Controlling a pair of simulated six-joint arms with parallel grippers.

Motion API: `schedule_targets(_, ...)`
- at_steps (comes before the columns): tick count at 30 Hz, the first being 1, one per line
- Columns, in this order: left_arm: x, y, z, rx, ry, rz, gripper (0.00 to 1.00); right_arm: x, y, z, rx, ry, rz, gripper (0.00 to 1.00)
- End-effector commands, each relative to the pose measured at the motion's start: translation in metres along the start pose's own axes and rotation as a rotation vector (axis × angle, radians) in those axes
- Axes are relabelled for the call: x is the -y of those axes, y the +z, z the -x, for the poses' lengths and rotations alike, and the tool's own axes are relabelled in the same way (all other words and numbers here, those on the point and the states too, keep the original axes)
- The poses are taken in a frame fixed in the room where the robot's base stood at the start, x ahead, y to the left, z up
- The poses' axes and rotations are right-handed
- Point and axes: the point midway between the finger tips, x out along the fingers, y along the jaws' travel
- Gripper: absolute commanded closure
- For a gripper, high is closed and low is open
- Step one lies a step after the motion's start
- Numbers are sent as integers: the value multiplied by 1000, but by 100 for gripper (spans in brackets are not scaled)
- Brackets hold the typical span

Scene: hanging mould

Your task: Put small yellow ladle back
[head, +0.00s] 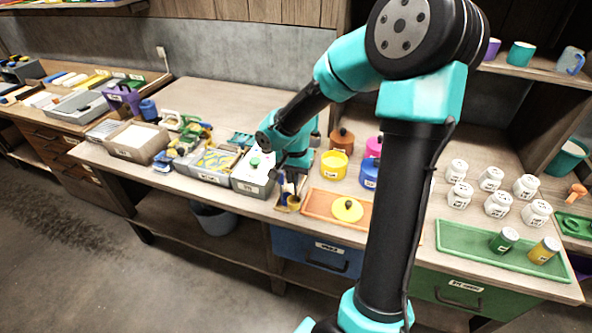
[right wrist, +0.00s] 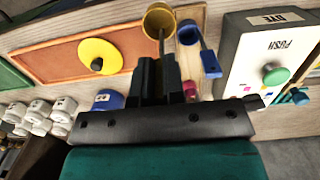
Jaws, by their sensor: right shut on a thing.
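A small yellow ladle (right wrist: 158,19) shows in the right wrist view, its round bowl beyond my fingertips and its thin handle running down between them. My right gripper (right wrist: 160,72) is shut on this handle. A blue ladle (right wrist: 209,64) is just to the right of the fingers, apart from the yellow one. In the head view my right gripper (head: 291,178) is low over the bench, right of the grey button box (head: 252,172). The ladle is small and partly hidden there. My left gripper is out of view.
An orange tray (head: 318,203) with a yellow lid (head: 347,209) lies right of the gripper. Yellow (head: 334,165) and blue (head: 370,175) pots stand behind it. White jars (head: 498,204) and a green tray (head: 470,240) are further right. The bench behind the grey bins is clear.

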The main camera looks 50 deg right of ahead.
Motion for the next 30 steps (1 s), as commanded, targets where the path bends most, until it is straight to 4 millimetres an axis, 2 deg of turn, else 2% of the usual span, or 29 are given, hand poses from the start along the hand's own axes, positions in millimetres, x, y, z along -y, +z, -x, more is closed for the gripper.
schedule_targets(18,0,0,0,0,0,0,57,38,-121,-5,-1,-1,-4,100)
schedule_targets(23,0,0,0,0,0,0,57,43,-137,-5,-1,-1,-1,100)
schedule_targets(30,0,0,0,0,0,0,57,44,-139,-5,-1,-1,0,100)
